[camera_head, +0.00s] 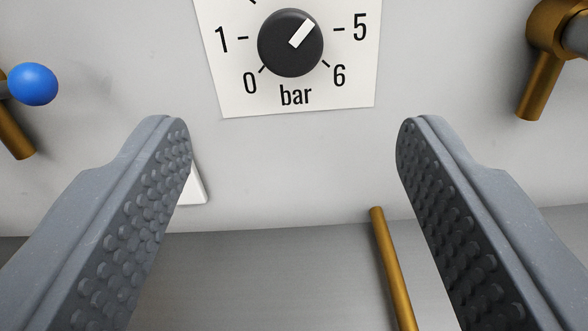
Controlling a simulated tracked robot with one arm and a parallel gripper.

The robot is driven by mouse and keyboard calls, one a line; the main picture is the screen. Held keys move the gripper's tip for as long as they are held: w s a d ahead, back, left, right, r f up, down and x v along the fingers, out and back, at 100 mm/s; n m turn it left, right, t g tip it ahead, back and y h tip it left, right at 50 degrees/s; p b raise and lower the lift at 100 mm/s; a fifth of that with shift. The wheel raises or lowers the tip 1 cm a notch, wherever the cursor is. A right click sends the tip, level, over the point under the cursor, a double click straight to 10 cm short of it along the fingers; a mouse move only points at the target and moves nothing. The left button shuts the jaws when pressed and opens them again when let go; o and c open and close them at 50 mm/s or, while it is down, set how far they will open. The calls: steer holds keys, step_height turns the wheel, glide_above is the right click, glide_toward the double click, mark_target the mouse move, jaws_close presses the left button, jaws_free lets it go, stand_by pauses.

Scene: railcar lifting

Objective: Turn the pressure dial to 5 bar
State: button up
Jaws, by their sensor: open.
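The pressure dial (285,50) is a round black knob with a white pointer (302,33) on a white scale plate (240,100). The plate is marked 0, 1, 5, 6 and "bar"; its top is cut off by the picture's edge. The pointer aims up and right, above the 5 mark. My gripper (294,135) is open and empty. Its two grey studded fingers stand wide apart, below the dial in the picture, one to each side. Neither finger appears to touch the dial.
A blue ball-ended handle (33,84) on a brass fitting is at the left. A brass valve part (540,75) is at the upper right. A brass rod (392,270) shows between the fingers. A white piece (195,188) is partly hidden behind the left finger.

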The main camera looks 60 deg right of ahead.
mark_target(289, 43)
steer(key=shift+s+a, duration=0.3)
steer(key=shift+a, duration=0.15)
steer(key=shift+n, duration=0.7)
steer(key=b+x, duration=0.1)
steer(key=x, duration=0.5)
steer(key=b+x, duration=0.2)
steer(key=x, duration=0.4)
steer(key=shift+w+d, duration=0.15)
steer(key=shift+w, duration=0.25)
steer(key=c, duration=1)
